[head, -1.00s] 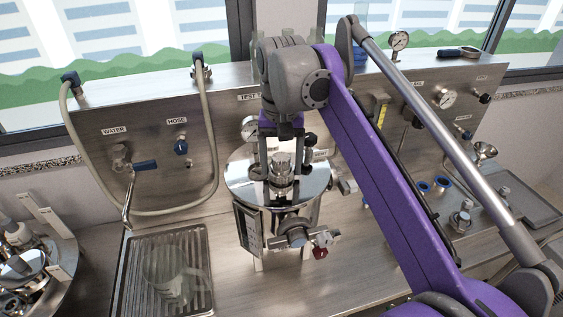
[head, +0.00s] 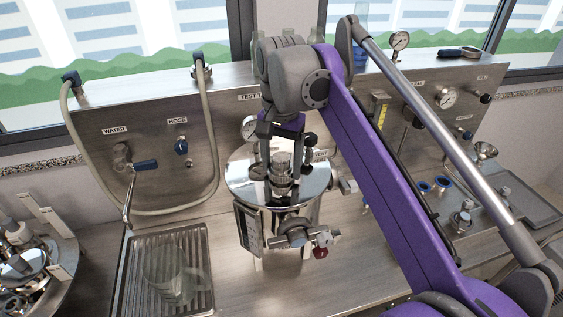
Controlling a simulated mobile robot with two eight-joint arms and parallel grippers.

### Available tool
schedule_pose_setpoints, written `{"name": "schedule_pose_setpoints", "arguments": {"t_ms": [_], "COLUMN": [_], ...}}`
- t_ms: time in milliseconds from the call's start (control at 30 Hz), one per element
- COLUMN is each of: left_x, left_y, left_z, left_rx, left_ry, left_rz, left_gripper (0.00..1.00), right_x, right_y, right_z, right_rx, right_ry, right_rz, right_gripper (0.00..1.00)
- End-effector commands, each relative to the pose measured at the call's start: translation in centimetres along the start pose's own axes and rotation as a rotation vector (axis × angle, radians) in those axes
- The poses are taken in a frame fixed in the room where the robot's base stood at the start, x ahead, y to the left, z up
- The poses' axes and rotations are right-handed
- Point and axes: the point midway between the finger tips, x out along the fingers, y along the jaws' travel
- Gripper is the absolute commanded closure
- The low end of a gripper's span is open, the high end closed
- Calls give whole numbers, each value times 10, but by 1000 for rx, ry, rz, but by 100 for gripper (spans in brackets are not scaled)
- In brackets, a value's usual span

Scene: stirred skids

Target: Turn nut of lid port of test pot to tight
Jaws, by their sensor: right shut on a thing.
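The test pot (head: 240,180) is a shiny steel vessel with a flat lid, standing at the middle of the bench. The lid port, with its nut (head: 281,178), stands up near the middle of the lid. My right gripper (head: 281,172) comes down from above with its fingers on both sides of the port and is shut on the nut. The fingers and wrist hide part of the nut and the back of the lid. Whether the nut is tight cannot be told. My left gripper is not in view.
A valve with a red knob (head: 320,252) sticks out at the pot's front. A clear jug (head: 172,272) stands on the drain tray (head: 203,297) at left. A hose (head: 213,150) loops on the steel panel behind. Blue rings (head: 424,187) and fittings lie at right.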

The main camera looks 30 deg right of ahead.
Motion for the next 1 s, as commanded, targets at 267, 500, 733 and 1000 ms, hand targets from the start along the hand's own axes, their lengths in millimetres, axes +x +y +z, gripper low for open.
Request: {"name": "schedule_pose_setpoints", "arguments": {"t_ms": [267, 500, 733, 1000], "left_x": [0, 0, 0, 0], "left_y": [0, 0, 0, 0], "left_z": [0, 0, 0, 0], "left_rx": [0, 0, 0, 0], "left_ry": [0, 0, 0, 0], "left_rz": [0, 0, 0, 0], "left_gripper": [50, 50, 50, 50], "right_x": [0, 0, 0, 0], "right_y": [0, 0, 0, 0], "right_z": [0, 0, 0, 0], "right_rx": [32, 35, 34, 32], "right_ry": [-1, 0, 0, 0], "right_rz": [0, 0, 0, 0], "right_gripper": [82, 82, 14, 0]}}
